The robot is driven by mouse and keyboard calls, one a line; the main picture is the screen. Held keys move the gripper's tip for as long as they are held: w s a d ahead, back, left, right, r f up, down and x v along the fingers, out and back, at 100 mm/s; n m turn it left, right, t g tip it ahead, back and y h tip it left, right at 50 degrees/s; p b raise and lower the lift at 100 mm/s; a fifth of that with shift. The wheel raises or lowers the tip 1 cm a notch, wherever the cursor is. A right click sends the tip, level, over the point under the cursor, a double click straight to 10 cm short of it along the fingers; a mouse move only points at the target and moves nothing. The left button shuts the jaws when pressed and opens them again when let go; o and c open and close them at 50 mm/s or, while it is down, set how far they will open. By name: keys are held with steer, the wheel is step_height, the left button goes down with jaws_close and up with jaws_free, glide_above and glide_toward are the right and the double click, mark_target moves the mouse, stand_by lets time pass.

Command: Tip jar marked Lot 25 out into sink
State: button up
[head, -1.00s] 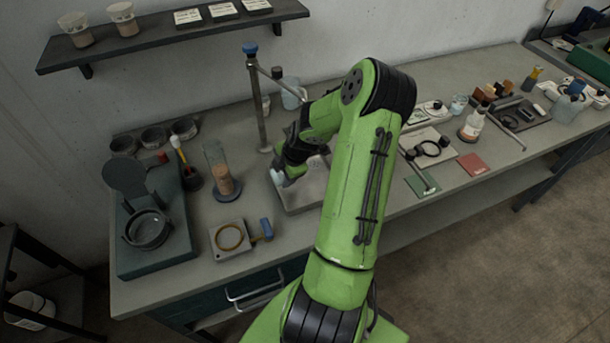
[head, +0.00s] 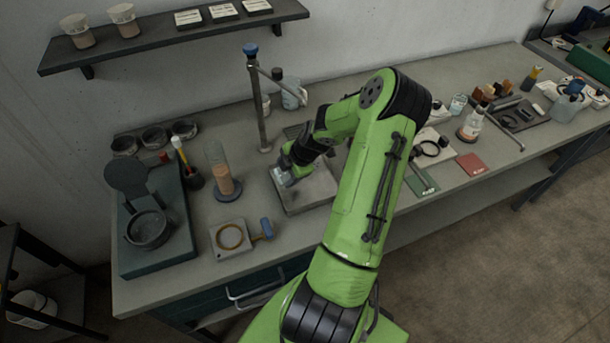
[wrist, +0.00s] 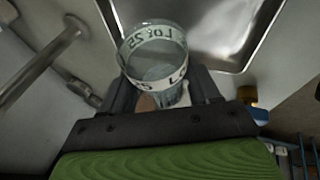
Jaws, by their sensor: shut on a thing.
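The jar marked Lot 25 (wrist: 158,55) is clear glass with a white label band, its round rim facing up the wrist picture. My gripper (wrist: 160,95) is shut around the jar's sides. A small tan patch shows low by the jar; I cannot tell whether it is contents. The sink (wrist: 225,35), a grey metal basin, lies beyond the jar. In the head view my gripper (head: 287,172) holds the jar (head: 284,179) tilted over the left back part of the sink (head: 308,197). My wrist hides part of the sink.
A stand with a blue top (head: 256,100) rises behind the sink. A cylinder of tan material (head: 224,180) stands to its left, near a ring plate with a blue handle (head: 232,237). Bottles (head: 293,95) stand at the back. The bench front below the sink is clear.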

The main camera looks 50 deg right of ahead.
steer(key=shift+s+d+r+t+y, duration=0.15)
steer(key=shift+d+r+t+y, duration=0.1)
steer(key=shift+t+y, duration=0.25)
stand_by(1.0)
